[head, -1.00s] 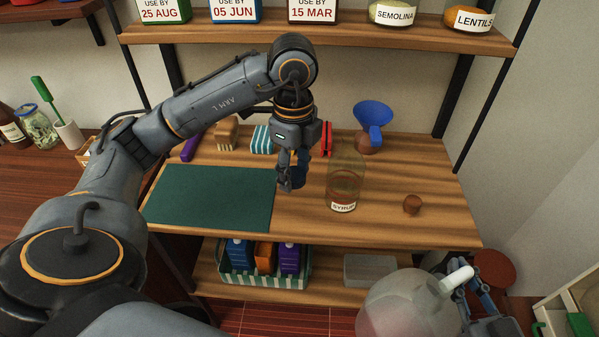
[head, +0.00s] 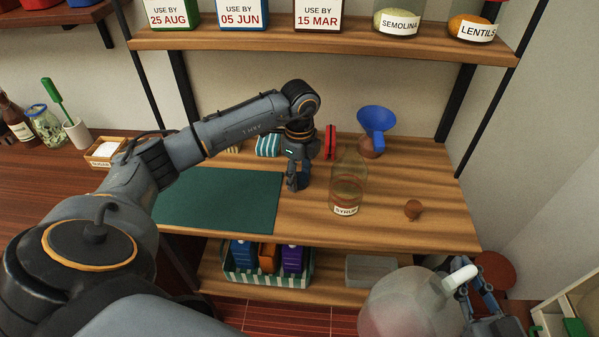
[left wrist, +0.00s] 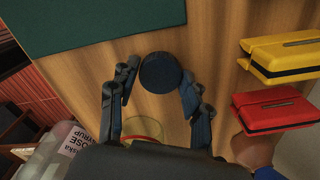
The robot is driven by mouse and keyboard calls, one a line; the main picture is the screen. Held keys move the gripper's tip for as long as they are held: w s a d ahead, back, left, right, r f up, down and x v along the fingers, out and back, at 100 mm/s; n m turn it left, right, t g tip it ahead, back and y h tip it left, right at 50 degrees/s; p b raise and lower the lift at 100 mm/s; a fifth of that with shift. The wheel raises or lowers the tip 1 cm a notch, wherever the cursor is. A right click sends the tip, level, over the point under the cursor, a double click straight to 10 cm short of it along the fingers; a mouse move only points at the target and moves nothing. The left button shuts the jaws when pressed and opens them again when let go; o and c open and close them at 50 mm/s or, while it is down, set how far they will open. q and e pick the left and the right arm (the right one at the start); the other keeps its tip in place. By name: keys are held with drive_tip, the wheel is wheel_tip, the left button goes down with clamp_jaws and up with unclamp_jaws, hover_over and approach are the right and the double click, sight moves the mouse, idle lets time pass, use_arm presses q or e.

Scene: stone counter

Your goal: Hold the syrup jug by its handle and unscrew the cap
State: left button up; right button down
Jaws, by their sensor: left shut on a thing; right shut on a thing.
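The syrup jug (head: 405,305) is large, pale and translucent, with pinkish syrup inside, at the lower right in the head view. My right gripper (head: 464,283) is shut on its white handle (head: 456,279). The jug (left wrist: 45,155) also shows at lower left in the left wrist view, with part of a "ROSE SYRUP" label. The dark blue round cap (left wrist: 160,72) is off the jug, between the fingers of my left gripper (left wrist: 158,85). In the head view my left gripper (head: 297,182) is low over the wooden shelf, near the green mat's right edge. I cannot tell whether the cap touches the wood.
A glass syrup bottle (head: 346,190) stands right of my left gripper. A green mat (head: 215,200), cork (head: 413,209), blue funnel (head: 374,120) and red clip-like object (head: 330,141) are on the same shelf. Bare wood lies in front of the bottle.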

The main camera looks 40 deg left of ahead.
use_arm(q)
drive_tip(key=shift+f, duration=0.2)
drive_tip(key=o, duration=1.3)
